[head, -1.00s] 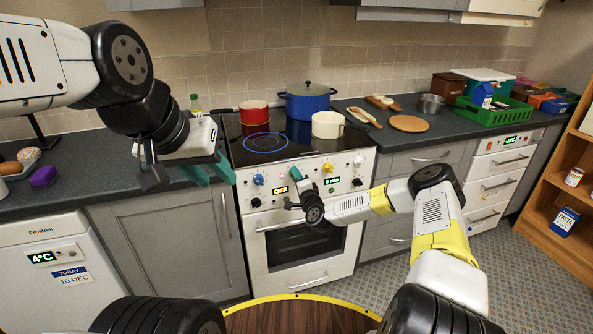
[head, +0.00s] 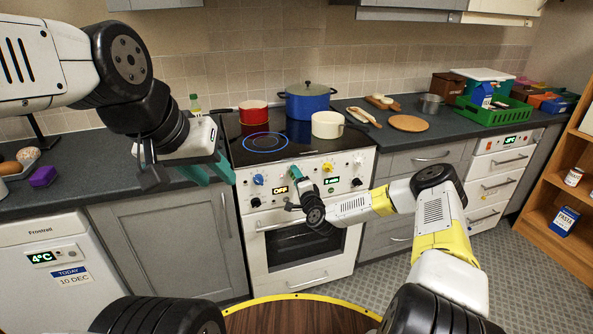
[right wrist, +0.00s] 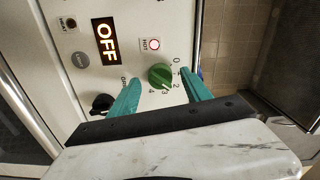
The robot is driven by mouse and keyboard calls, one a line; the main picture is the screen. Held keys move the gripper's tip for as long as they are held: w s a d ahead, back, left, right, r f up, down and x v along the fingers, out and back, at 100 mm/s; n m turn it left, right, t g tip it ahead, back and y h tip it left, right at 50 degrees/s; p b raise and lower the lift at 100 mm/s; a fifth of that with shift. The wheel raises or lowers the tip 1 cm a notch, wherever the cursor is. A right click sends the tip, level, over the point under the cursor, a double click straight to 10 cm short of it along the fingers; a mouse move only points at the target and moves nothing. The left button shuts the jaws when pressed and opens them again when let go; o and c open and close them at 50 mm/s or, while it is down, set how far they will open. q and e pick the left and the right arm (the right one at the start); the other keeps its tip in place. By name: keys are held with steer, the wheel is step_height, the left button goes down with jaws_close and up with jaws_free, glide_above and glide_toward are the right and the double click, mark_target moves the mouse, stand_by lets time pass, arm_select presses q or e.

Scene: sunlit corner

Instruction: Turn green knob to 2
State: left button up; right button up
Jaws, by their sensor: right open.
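The green knob (right wrist: 160,77) is on the white front panel of the cooker (head: 281,252), with numbers 0 to 4 around it. Its ridge slants toward the 2 and 3 side; I cannot tell the exact setting. My right gripper (right wrist: 160,97) is open, its teal fingers on either side of the knob with visible gaps; it also shows at the panel in the head view (head: 303,190), where it hides the knob. My left gripper (head: 208,173) is open and empty over the left worktop edge.
An OFF display (right wrist: 105,41) and a lit red HOT lamp (right wrist: 153,44) are near the knob. A blue knob (head: 258,179) and a yellow knob (head: 327,167) flank my right gripper. A red pot (head: 253,112), blue pot (head: 307,101) and cream pot (head: 327,124) stand on the hob.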

steer(key=v, duration=0.7)
steer(key=s+d+r+n+g+h, duration=0.2)
steer(key=s+d+r+n+g, duration=0.25)
steer(key=s+r+n, duration=0.5)
steer(key=s+d+r+n+g+h, duration=0.1)
steer(key=s+d+r+n+g, duration=0.35)
steer(key=r, duration=0.85)
steer(key=s+d+r+g, duration=0.1)
steer(key=s+r, duration=0.4)
steer(key=s, duration=0.8)
steer(key=s+d+r+m+g, duration=0.1)
steer(key=s+r, duration=0.4)
steer(key=s, duration=0.8)
steer(key=shift+d, duration=0.45)
